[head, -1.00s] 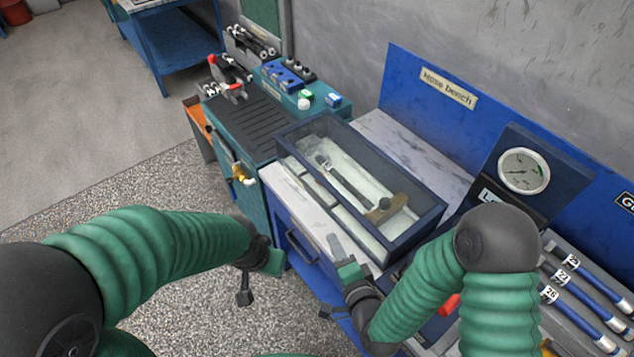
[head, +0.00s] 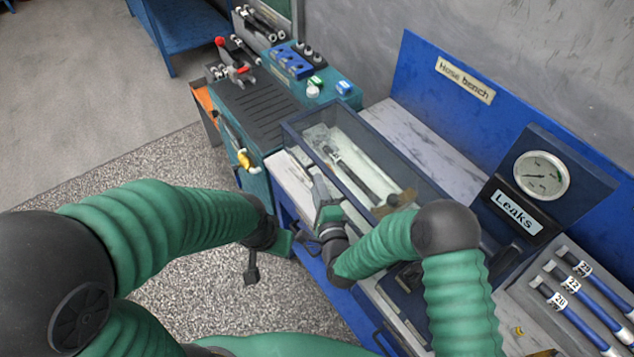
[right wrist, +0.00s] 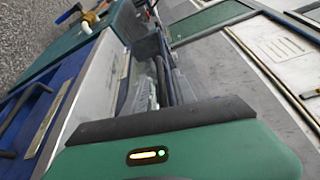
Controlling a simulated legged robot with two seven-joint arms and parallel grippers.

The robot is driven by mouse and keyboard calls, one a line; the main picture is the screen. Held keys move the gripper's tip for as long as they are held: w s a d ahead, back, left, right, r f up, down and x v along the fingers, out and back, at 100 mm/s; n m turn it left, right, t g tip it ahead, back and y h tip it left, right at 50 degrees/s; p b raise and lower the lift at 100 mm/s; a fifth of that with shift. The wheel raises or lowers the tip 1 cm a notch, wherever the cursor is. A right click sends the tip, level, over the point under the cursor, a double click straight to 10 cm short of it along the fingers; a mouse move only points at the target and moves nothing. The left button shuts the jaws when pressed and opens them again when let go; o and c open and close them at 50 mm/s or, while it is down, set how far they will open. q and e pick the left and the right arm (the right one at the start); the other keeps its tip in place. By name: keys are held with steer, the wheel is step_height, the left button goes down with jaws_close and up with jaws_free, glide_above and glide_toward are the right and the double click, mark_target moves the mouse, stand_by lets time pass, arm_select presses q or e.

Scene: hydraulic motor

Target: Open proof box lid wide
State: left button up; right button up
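The proof box (head: 372,134) has a dark blue frame and a clear lid, and it stands on the hose bench. Its lid looks shut. A hose with metal ends (head: 352,172) shows through it. My right gripper (head: 322,190) is at the box's front long side, close to the frame; whether it touches is not clear. In the right wrist view my green gripper body (right wrist: 185,150) fills the foreground and hides much of the box. My left gripper (head: 284,242) hangs left of the bench, away from the box, its opening unclear.
A gauge (head: 541,175) on a dark panel with a "Leaks" label stands right of the box. Blue-handled tools (head: 585,305) lie in a tray at the lower right. A green bench (head: 262,112) with fittings adjoins at the left. The blue back panel (head: 420,68) rises behind.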

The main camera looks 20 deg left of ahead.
steer(key=shift+w+a, duration=0.15)
steer(key=shift+w, duration=0.25)
steer(key=shift+w+f, duration=0.1)
steer(key=shift+w, duration=0.2)
steer(key=shift+s, duration=0.1)
jaws_close()
steer(key=shift+f, duration=0.15)
stand_by(0.7)
